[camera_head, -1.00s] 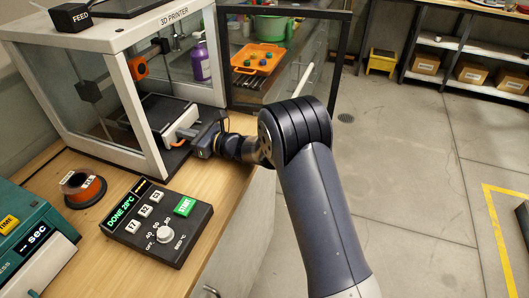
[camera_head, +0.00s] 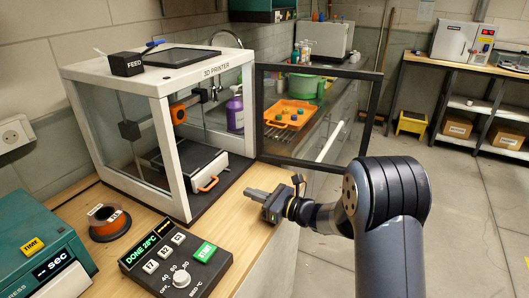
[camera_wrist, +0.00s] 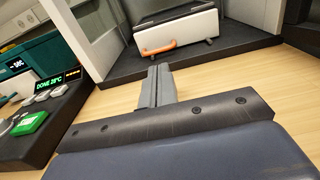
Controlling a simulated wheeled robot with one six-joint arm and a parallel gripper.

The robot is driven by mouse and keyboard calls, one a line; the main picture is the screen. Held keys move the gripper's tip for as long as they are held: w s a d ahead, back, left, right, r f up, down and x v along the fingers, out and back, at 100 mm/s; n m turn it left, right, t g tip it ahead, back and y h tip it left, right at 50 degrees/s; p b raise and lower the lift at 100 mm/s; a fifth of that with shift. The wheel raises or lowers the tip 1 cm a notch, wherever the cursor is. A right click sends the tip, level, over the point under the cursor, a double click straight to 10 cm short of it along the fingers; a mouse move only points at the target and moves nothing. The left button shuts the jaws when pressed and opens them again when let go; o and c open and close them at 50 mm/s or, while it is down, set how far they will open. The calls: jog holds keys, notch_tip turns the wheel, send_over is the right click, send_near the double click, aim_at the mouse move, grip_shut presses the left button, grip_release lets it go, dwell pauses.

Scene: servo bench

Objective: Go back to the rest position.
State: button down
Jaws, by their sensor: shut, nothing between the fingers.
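My gripper (camera_head: 256,196) is in front of the 3D printer, above the wooden bench, outside the printer opening. In the wrist view my gripper's fingers (camera_wrist: 157,72) are together with nothing between them. They point toward the printer's white drawer-like front (camera_wrist: 180,32) with its orange handle (camera_wrist: 159,48), and stand apart from it. The 3D printer (camera_head: 182,66) stands at the left with its dark-framed glass door (camera_head: 262,120) swung open to the right. The orange handle also shows in the head view (camera_head: 208,184).
A control box (camera_head: 212,272) reading "DONE 28°C" lies on the bench front. An orange spool (camera_head: 109,224) and a teal device (camera_head: 30,258) stand left. An orange tray (camera_head: 290,113) lies beyond the door. A shelf rack (camera_head: 470,85) stands far right; the floor between is clear.

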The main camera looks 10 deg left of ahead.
aim_at(206, 176)
jog(key=p+x, duration=0.2)
jog(key=x, duration=1.2)
jog(key=shift+f, duration=0.1)
jog(key=shift+d, duration=0.1)
